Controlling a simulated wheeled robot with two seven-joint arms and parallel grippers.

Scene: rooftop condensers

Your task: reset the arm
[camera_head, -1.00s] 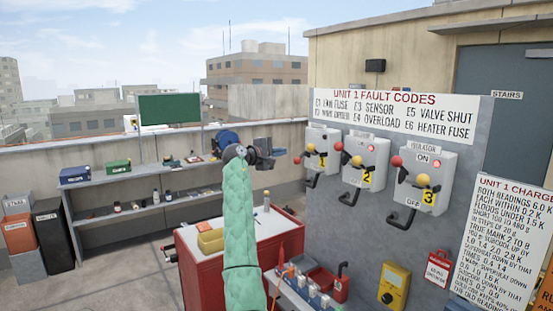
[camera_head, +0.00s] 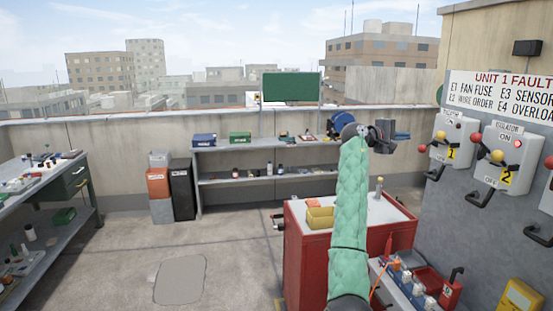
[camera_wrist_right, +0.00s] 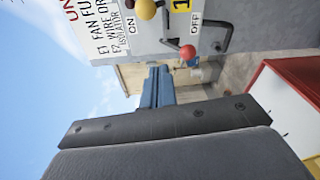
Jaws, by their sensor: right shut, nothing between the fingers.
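My right arm, in a green quilted sleeve, reaches up and forward in the head view. Its gripper (camera_head: 400,136) is shut and empty, held in the air above the red cabinet and left of the isolator panel. In the right wrist view the blue fingers (camera_wrist_right: 158,88) lie together with nothing between them. Isolator 1 (camera_head: 446,140) and isolator 2 (camera_head: 497,160) are grey boxes on the panel to the right of the gripper. Isolator 1's lever with a red ball (camera_wrist_right: 187,51) also shows in the wrist view. My left gripper is out of view.
A red cabinet (camera_head: 303,262) with a white top and yellow bin (camera_head: 320,217) stands below the arm. Shelves (camera_head: 230,147) line the back wall. A workbench (camera_head: 25,192) is at the left. The floor (camera_head: 130,255) between is clear.

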